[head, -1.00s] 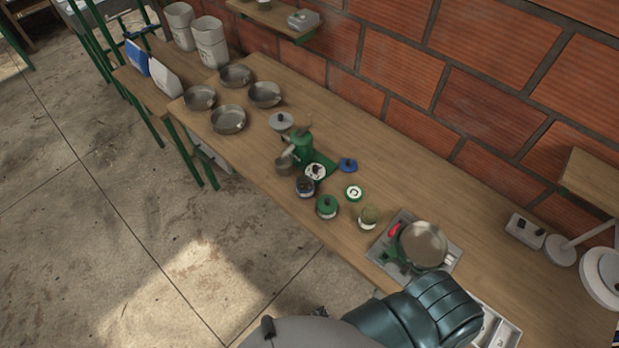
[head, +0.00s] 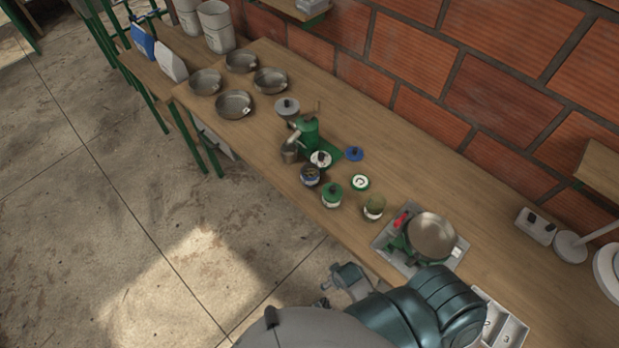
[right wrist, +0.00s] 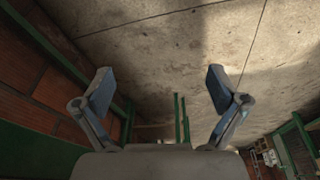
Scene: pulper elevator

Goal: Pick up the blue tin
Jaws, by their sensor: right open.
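A small open tin with a dark blue band (head: 310,175) stands upright on the wooden bench in the head view, in front of the green hand-cranked machine (head: 308,135). A flat blue lid with a dark knob (head: 354,153) lies apart from it, behind and to the right. My right gripper (head: 347,280) shows partly past my forearm, off the bench's front edge and well away from the tin. In the right wrist view the gripper (right wrist: 160,86) has its two fingers wide apart with nothing between them. My left gripper is not in view.
A scale with a pan (head: 433,236) stands to the right. Several metal bowls (head: 235,104) stand at the left. The bench behind the scale is clear.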

